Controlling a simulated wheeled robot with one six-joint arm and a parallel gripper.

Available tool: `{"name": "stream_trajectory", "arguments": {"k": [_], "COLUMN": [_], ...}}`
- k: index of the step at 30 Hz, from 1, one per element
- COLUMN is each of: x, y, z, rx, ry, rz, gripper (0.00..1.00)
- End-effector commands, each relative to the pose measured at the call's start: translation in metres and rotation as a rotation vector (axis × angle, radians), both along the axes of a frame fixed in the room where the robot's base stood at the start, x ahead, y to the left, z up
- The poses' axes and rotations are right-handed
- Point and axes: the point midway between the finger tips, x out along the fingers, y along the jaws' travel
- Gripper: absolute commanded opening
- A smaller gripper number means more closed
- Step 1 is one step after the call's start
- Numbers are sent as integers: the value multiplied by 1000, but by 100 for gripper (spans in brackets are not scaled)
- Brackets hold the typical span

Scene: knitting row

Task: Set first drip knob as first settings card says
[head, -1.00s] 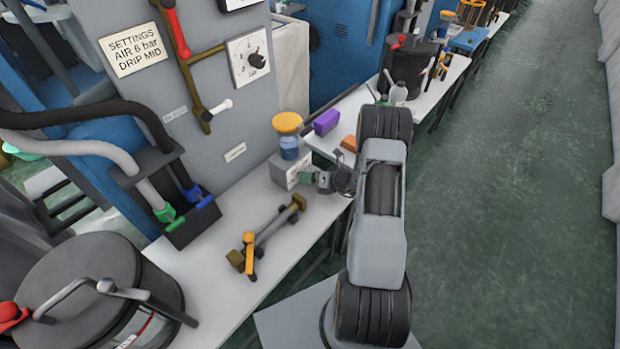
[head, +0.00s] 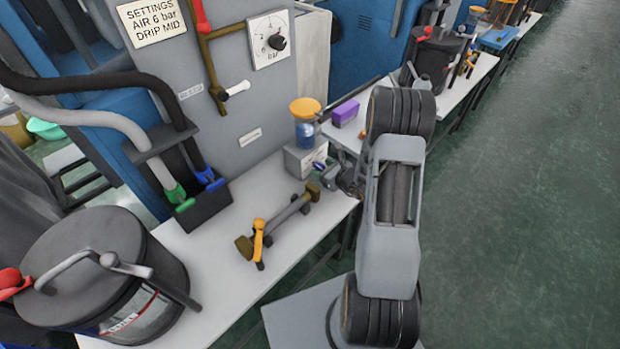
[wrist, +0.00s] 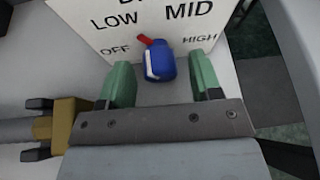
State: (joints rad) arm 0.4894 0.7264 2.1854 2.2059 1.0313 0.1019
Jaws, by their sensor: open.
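The settings card (head: 152,20) on the grey panel reads AIR 6 bar, DRIP MID. The drip unit (head: 304,155) is a pale box on the bench, with a blue reservoir and yellow top. In the wrist view its face (wrist: 88,22) carries OFF, LOW, MID and HIGH. The blue drip knob (wrist: 160,62) has a red pointer slanting up and left, near LOW. My gripper (wrist: 160,84) is open, with one green finger on each side of the knob; contact cannot be told. In the head view my gripper (head: 324,173) is small and partly hidden at the unit's front.
A brass-ended rod tool (head: 290,210) with an orange lever lies on the bench just left of my gripper. A black lidded pot (head: 95,265) stands front left. A purple block (head: 345,112) sits behind. The floor aisle (head: 530,200) at right is clear.

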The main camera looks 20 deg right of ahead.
Motion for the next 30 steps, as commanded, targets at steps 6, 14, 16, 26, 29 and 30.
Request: {"name": "stream_trajectory", "arguments": {"k": [6,14,16,26,29,30], "x": [-31,-79,-92,-117,-117,-117], "y": [-12,-29,-33,-15,1,7], "z": [15,36,41,81,94,100], "rx": [-63,-63,-63,-130,-173,-191], "ry": [-29,-30,-30,-54,-65,-70], "rz": [-5,-5,-5,161,258,296], "gripper": [58,58,58,58,58,58]}}
